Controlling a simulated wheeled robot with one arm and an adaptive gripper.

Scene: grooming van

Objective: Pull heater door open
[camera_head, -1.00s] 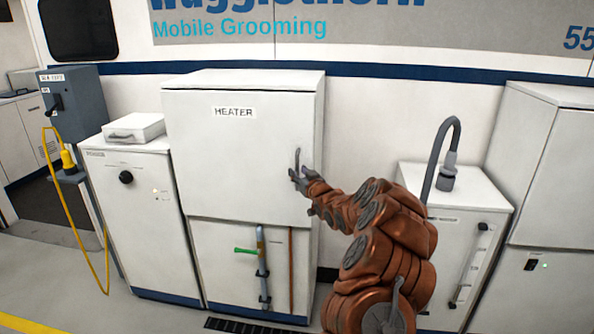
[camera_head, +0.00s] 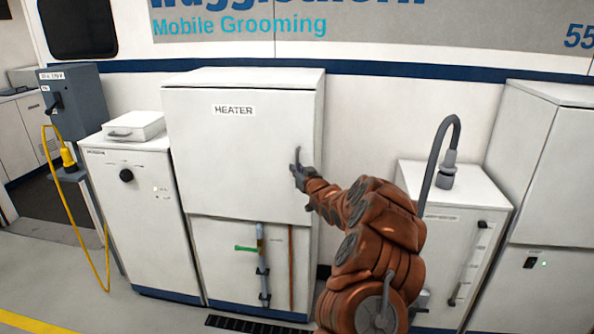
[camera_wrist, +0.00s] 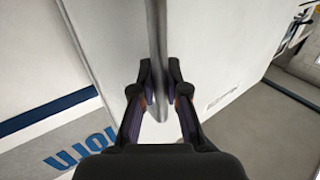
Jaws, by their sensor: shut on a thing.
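The heater is a tall white cabinet with a wide upper door (camera_head: 235,155) marked HEATER. The door looks flush with the cabinet, and I see no clear gap at its edges. A grey upright bar handle (camera_head: 297,157) sits near the door's right edge. My gripper (camera_head: 299,172) is at this handle. In the wrist view the handle (camera_wrist: 156,45) runs between the two dark fingers of my gripper (camera_wrist: 158,95), which are closed around it. The door face (camera_wrist: 215,50) also shows there, with its label to the right. The fingers hide part of the handle.
Below the door, a lower panel carries pipes and a green lever (camera_head: 245,248). A white cabinet (camera_head: 140,220) stands close on the left. A lower white unit (camera_head: 460,245) with a grey hose stands on the right. Open floor and a dark floor grate (camera_head: 255,324) lie in front.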

